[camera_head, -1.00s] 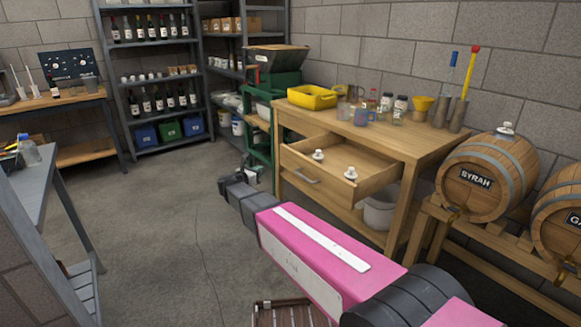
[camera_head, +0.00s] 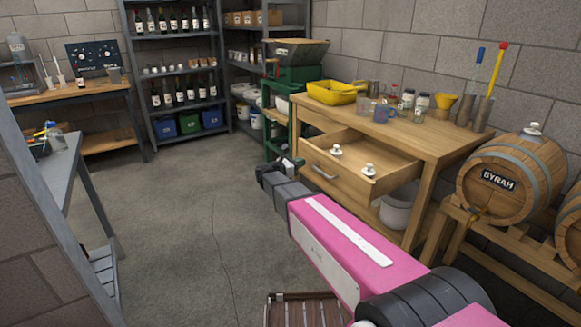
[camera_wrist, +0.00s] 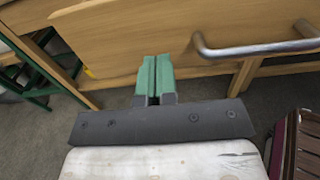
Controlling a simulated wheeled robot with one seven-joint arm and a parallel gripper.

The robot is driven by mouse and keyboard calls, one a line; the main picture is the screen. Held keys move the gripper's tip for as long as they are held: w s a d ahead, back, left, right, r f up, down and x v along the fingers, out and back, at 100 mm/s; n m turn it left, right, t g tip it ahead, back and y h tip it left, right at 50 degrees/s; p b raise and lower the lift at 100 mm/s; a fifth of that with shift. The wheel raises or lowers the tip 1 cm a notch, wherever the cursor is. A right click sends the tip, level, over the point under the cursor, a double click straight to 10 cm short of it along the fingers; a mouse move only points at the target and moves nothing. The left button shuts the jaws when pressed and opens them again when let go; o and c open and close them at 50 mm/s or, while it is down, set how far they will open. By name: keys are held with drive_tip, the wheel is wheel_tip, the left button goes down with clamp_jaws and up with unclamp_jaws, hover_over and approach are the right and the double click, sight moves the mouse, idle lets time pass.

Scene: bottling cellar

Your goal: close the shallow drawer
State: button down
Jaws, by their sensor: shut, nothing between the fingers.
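The shallow drawer (camera_head: 345,160) stands pulled out of the wooden workbench (camera_head: 425,140), with two small white-topped items lying inside it. Its wooden front and metal bar handle (camera_head: 323,172) face the open floor. In the wrist view the drawer front (camera_wrist: 150,45) fills the upper part, with the handle (camera_wrist: 255,50) to the right. My gripper (camera_wrist: 154,62) is shut and empty, its green fingertips pointing at the drawer front, left of the handle. Whether the tips touch the wood I cannot tell. In the head view my gripper (camera_head: 292,163) is small, beside the drawer's left end.
Jars, cups and a yellow tub (camera_head: 335,92) stand on the bench top. A pale bucket (camera_head: 396,210) is under it. A barrel (camera_head: 508,180) is at right, a slatted brown crate (camera_head: 305,310) at bottom. The floor (camera_head: 180,220) to the left is clear.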

sight(313, 158)
drive_tip(key=shift+x, duration=2.15)
drive_tip(key=shift+w, duration=0.1)
drive_tip(key=x, duration=3.1)
drive_tip(key=shift+w+d, duration=0.1)
drive_tip(key=shift+w, duration=0.1)
drive_tip(key=shift+w+d, duration=0.1)
drive_tip(key=shift+d, duration=0.05)
